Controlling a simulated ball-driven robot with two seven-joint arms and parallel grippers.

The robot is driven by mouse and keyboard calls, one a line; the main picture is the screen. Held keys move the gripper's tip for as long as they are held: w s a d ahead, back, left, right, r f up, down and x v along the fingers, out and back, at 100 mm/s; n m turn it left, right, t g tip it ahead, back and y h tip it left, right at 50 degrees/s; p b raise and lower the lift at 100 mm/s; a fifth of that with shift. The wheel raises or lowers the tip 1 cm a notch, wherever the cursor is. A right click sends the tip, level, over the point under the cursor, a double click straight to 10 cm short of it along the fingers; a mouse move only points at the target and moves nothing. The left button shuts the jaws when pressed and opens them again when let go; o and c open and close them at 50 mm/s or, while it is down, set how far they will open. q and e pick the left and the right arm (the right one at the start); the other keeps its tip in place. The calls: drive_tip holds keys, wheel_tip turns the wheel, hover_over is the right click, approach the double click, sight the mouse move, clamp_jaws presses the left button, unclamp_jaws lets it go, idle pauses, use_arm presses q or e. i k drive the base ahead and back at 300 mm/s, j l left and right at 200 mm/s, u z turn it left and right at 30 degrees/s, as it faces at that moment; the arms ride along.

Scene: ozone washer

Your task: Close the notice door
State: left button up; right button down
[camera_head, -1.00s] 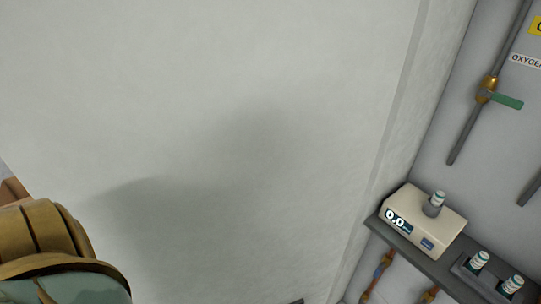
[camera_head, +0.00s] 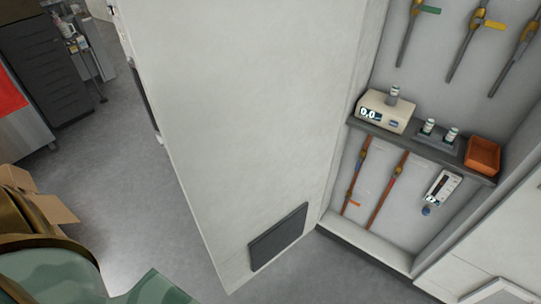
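A large pale door-like panel (camera_head: 240,130) fills the middle of the head view. It stands out from the left side of an open cabinet recess (camera_head: 385,200), leaving the recess exposed. No notice can be read on the face I see, so I cannot tell for sure that this is the notice door. A dark rectangular plate (camera_head: 278,237) is low on the panel. Neither gripper shows; only green and gold parts, apparently of my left arm, show at the lower left, apart from the panel in the picture.
In the recess a shelf (camera_head: 362,126) bears a scale (camera_head: 387,112), small bottles and an orange tray (camera_head: 483,155). Pipes with coloured valve handles run above and below. A grey drawer cabinet (camera_head: 45,65) stands at the far left. Grey floor (camera_head: 120,170) is open left of the panel.

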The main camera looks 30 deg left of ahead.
sight(246, 99)
drive_tip(key=k+j+z, duration=0.3)
drive_tip(key=j, duration=0.3)
drive_tip(key=k+j+z, duration=0.25)
drive_tip(key=k+j, duration=0.25)
drive_tip(key=j+z, duration=0.25)
drive_tip(key=j, duration=0.55)
drive_tip(key=k+j+z, duration=0.1)
drive_tip(key=j+z, duration=0.15)
drive_tip(key=j, duration=0.55)
drive_tip(key=i+j, duration=0.1)
drive_tip(key=j, duration=0.25)
drive_tip(key=i+j+z, duration=0.1)
drive_tip(key=j, duration=0.25)
drive_tip(key=i+j, duration=0.15)
drive_tip(key=j, duration=0.2)
drive_tip(key=z, duration=0.05)
